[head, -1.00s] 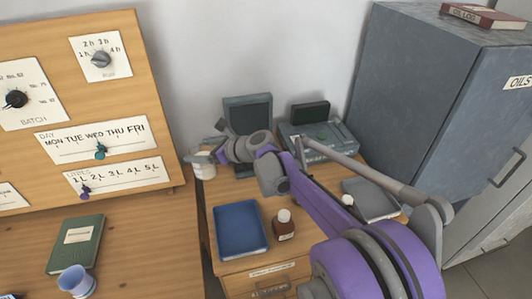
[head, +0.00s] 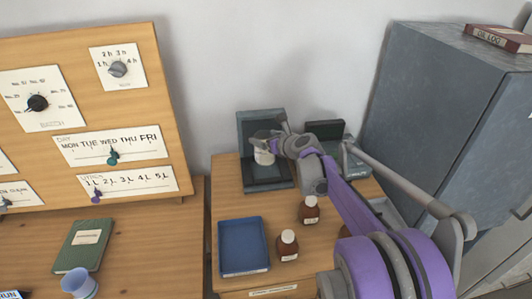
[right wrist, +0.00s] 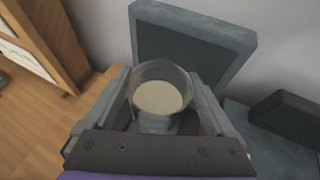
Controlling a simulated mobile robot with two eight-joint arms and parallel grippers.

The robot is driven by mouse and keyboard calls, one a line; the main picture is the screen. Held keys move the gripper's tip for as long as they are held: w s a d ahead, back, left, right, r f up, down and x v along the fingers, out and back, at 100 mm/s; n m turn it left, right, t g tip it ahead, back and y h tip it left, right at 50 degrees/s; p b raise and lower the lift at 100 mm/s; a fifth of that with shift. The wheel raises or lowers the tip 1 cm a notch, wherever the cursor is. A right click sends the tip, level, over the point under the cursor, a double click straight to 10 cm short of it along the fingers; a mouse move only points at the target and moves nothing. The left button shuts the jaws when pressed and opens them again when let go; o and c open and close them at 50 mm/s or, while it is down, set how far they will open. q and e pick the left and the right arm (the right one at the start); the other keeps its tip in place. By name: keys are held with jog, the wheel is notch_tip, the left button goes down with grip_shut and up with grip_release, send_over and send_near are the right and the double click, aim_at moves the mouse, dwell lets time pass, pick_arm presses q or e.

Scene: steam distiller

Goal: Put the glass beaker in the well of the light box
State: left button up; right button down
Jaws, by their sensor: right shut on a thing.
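My right gripper (head: 264,143) is shut on the glass beaker (head: 263,156), which holds a pale, cream-coloured content. In the right wrist view the beaker (right wrist: 160,98) sits upright between the two fingers. The light box is dark grey, with a raised back panel (head: 252,123) and a flat base (head: 262,187). The beaker shows in front of the panel and over the base. Its bottom seems above the base, but I cannot tell the exact gap. The well is not clearly visible. My left gripper is not in view.
A blue tray (head: 243,246) and two brown bottles, one nearer (head: 287,245) and one farther (head: 309,210), stand in front of the light box. A grey device (head: 354,160) is to its right. A wooden panel with dials (head: 80,110) stands left. A grey cabinet (head: 430,110) stands right.

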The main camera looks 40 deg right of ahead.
jog(key=shift+f, duration=2.35)
jog(key=shift+f+b, duration=0.15)
jog(key=shift+b, duration=0.15)
grip_release()
jog(key=shift+r, duration=0.25)
jog(key=v, duration=1.2)
jog(key=shift+p, duration=0.3)
jog(key=shift+f, duration=0.1)
